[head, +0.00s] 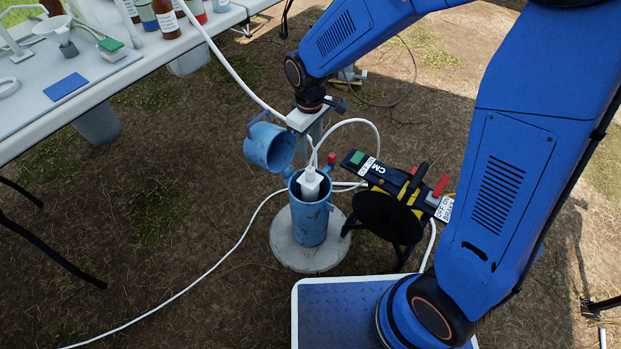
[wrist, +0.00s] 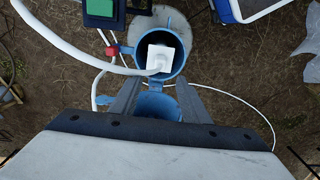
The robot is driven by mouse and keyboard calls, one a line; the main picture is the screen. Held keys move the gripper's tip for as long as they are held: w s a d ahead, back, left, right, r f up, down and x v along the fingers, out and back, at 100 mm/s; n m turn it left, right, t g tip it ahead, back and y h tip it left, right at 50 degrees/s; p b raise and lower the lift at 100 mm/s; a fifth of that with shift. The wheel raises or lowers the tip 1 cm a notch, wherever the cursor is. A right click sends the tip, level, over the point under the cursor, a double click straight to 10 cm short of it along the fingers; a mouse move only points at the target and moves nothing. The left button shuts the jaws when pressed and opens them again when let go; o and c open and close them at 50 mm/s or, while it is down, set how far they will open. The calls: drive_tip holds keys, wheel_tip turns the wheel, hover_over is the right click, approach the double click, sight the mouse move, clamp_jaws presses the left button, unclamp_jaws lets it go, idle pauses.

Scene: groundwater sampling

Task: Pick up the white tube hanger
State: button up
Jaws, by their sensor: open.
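The white tube hanger (head: 309,183) sits in the open top of the blue well casing (head: 309,222), with white tubing looping up from it. In the wrist view the hanger (wrist: 160,57) shows as a white block inside the round blue casing rim. My gripper (wrist: 159,82) is open and empty, its two fingers apart and pointing toward the casing. In the head view my gripper (head: 313,132) is above and behind the hanger, apart from it. The hanger's lower part is hidden inside the casing.
The hinged blue casing lid (head: 268,147) is swung open beside the casing top. A black control box and reel (head: 390,205) stand close on the right. A white table (head: 95,75) with bottles is at upper left. White tubing runs across the ground and near my wrist.

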sight(310, 168)
wheel_tip(310, 168, down, 11)
drive_tip(key=shift+f, duration=0.1)
clamp_jaws()
idle(0.6)
